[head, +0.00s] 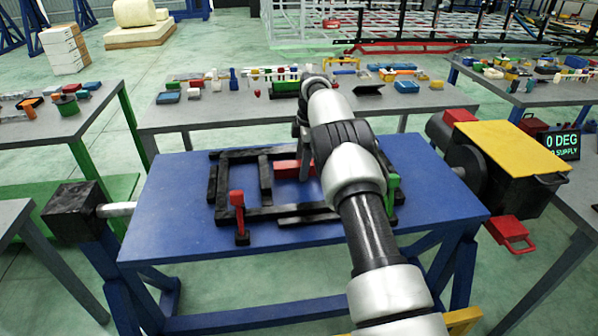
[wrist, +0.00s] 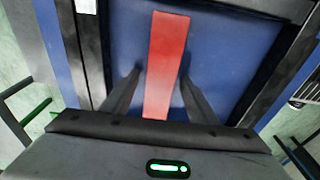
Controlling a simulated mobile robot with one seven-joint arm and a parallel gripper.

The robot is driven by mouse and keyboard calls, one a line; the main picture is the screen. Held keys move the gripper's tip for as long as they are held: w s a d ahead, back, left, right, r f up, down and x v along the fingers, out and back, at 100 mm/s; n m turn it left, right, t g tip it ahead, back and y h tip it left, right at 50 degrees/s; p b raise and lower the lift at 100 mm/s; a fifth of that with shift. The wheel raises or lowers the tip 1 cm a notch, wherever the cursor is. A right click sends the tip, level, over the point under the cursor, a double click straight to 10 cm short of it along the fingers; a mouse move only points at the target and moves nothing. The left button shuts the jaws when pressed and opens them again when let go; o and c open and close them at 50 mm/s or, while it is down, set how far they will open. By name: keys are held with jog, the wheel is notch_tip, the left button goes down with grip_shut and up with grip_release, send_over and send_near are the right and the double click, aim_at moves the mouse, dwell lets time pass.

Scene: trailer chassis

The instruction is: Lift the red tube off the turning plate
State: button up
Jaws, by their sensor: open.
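The red tube (wrist: 168,60) is a straight red bar lying on the blue turning plate (wrist: 130,35), inside a black frame. In the head view the red tube (head: 287,169) shows partly, with my arm covering its right part. My gripper (wrist: 160,75) is open in the wrist view, one dark finger on each side of the tube's near part, with gaps to both. I cannot tell how far above the plate the fingertips are. In the head view my gripper is mostly hidden behind my arm. The blue plate (head: 180,215) also shows in the head view.
Black frame bars (head: 212,183) surround the tube. A red clamp (head: 238,205) stands at the front of the frame and a green clamp (head: 392,190) at its right. Tables with small parts (head: 225,115) stand behind. The plate's left part is clear.

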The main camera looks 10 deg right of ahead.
jog(key=shift+d, duration=0.1)
jog(key=c, duration=1.3)
grip_shut()
jog(key=shift+r, duration=0.15)
